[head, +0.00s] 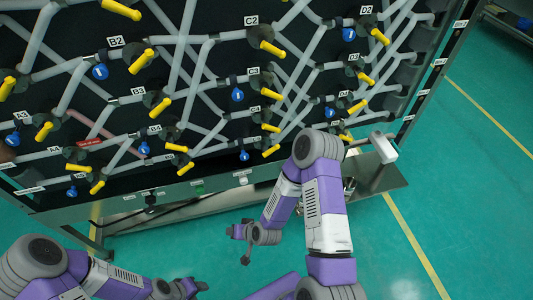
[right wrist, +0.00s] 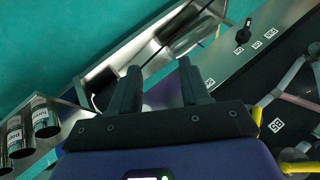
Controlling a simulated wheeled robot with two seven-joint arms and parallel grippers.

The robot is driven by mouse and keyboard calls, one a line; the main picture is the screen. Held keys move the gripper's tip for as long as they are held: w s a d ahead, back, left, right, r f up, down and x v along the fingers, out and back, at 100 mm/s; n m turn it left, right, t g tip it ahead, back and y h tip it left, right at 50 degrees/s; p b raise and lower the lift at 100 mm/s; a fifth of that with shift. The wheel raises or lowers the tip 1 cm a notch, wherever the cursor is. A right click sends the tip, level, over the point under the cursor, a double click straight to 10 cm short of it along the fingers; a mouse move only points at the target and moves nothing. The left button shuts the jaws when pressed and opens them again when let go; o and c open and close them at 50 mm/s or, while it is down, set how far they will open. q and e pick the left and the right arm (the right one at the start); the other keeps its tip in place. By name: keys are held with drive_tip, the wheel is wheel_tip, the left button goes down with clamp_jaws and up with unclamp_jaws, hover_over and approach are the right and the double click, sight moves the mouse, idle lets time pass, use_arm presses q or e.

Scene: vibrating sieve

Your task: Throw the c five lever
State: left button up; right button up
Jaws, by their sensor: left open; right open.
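The upright panel (head: 215,65) carries yellow levers on grey pipes. A yellow lever (head: 270,151) low in the C column seems to be the C5 lever; its label is too small to read. My right arm's elbow stands just right of it. My right gripper (head: 238,244) is below the panel, apart from the levers. In the right wrist view its two dark fingers (right wrist: 160,82) are spread with nothing between them. My left gripper (head: 194,287) is open at the bottom edge, small and partly cut off, far below the levers.
Other yellow levers, such as the C4 one (head: 271,127), and blue tags (head: 244,155) crowd the panel. A metal ledge (head: 385,180) runs under it. Labelled cylinders (right wrist: 45,116) show in the right wrist view. A black knob (right wrist: 243,31) sits on the lower strip. Green floor (head: 470,190) is clear at right.

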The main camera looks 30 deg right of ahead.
drive_tip(key=w+d+r+m+t+h+b, duration=0.25)
drive_tip(key=w+d+m+t, duration=0.2)
drive_tip(key=w, duration=0.35)
drive_tip(key=m+t+h+b, duration=0.1)
drive_tip(key=m+t+h, duration=0.3)
drive_tip(key=m+h, duration=0.55)
approach(269, 154)
drive_tip(key=w+n+h, duration=0.1)
drive_tip(key=w+n, duration=0.1)
drive_tip(key=b+x, duration=0.1)
drive_tip(key=x, duration=0.6)
drive_tip(key=shift+d+f+b, duration=0.15)
drive_tip(key=shift+d+b, duration=0.2)
drive_tip(key=shift+d, duration=0.25)
drive_tip(key=shift+w, duration=0.15)
drive_tip(key=shift+f, duration=0.1)
clamp_jaws()
